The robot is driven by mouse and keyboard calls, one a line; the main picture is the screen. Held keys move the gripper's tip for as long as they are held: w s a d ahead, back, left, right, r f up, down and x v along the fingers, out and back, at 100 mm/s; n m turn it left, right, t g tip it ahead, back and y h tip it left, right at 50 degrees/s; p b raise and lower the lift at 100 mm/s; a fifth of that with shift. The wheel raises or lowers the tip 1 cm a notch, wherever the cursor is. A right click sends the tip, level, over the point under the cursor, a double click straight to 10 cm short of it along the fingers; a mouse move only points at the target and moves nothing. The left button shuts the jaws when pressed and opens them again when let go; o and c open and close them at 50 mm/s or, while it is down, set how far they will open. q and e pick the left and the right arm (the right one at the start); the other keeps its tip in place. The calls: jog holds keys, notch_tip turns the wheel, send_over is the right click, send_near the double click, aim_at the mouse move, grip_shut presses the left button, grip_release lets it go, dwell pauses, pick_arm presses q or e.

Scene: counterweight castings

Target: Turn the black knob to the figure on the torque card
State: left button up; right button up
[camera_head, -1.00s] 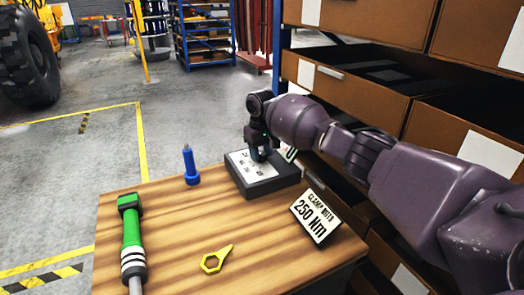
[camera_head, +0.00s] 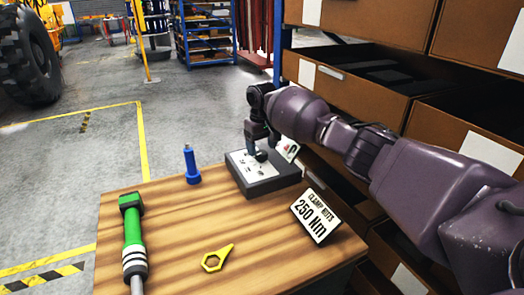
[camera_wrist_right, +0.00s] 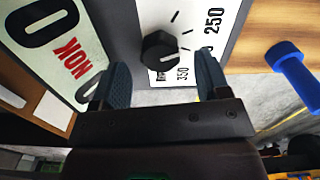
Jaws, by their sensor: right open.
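The torque card (camera_head: 317,214) stands at the table's right front and reads "CLAMP NUTS 250 Nm". The black knob (camera_head: 261,156) sits on the pale face of a dark box (camera_head: 268,183). In the right wrist view the knob (camera_wrist_right: 160,50) has figures beside it, 250 and 350 among them; a pale mark shows on its lower right side, but the exact figure it points at is unclear. My right gripper (camera_wrist_right: 162,66) is open, one finger on each side of the knob, with gaps between. In the head view it (camera_head: 261,140) hangs over the box. My left gripper is out of view.
A blue tool (camera_head: 191,166) stands left of the box. A green-handled wrench (camera_head: 132,235) and a yellow ring spanner (camera_head: 217,258) lie on the wooden table (camera_head: 175,240). A card marked NOK (camera_wrist_right: 70,50) stands beside the box. Open brown drawers (camera_head: 350,88) are behind my right arm.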

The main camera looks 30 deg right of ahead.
aim_at(262, 153)
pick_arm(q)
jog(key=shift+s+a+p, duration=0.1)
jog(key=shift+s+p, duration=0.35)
pick_arm(e)
notch_tip(262, 153, up, 8)
jog(key=shift+r, duration=0.25)
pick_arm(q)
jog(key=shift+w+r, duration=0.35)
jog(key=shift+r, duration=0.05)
pick_arm(e)
jog(key=shift+r, duration=0.1)
